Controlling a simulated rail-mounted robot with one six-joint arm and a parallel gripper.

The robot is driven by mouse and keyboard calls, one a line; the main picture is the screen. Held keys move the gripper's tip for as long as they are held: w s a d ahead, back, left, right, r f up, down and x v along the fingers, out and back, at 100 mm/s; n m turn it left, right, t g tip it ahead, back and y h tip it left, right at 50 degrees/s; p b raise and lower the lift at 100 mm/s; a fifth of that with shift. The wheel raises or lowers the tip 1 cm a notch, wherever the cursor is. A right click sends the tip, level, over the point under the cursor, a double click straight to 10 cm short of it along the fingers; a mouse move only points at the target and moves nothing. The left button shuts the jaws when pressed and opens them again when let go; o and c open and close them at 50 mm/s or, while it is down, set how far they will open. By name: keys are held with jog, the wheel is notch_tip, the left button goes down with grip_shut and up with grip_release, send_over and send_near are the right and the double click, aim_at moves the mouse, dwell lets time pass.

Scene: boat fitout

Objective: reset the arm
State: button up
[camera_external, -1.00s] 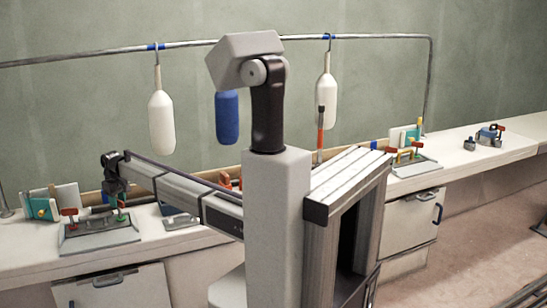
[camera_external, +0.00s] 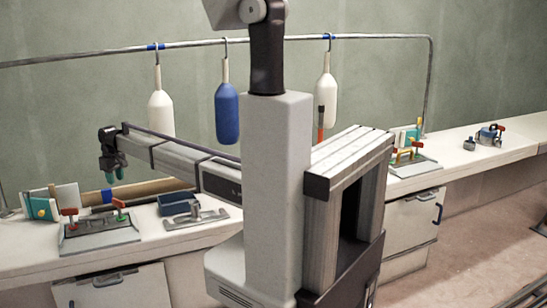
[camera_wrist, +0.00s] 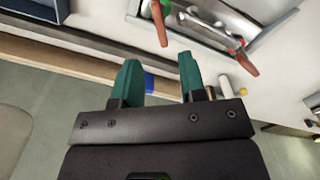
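My gripper (camera_external: 112,172) is at the left in the external view, raised above the back of the bench. In the wrist view my gripper (camera_wrist: 160,80) shows two green fingers standing apart with nothing between them. The fixture also shows at the top of the wrist view (camera_wrist: 212,28), clear of the fingers.
A blue tray (camera_external: 179,204) and a flat metal plate (camera_external: 196,218) lie right of the fixture. White (camera_external: 161,112) and blue (camera_external: 227,112) fenders hang from a rail (camera_external: 90,53) behind. A teal-and-white block (camera_external: 42,208) stands at the far left. A second fixture (camera_external: 411,166) is at right.

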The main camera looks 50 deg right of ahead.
jog(key=s+m, duration=0.1)
jog(key=s, duration=3.9)
jog(key=shift+w+d, duration=0.1)
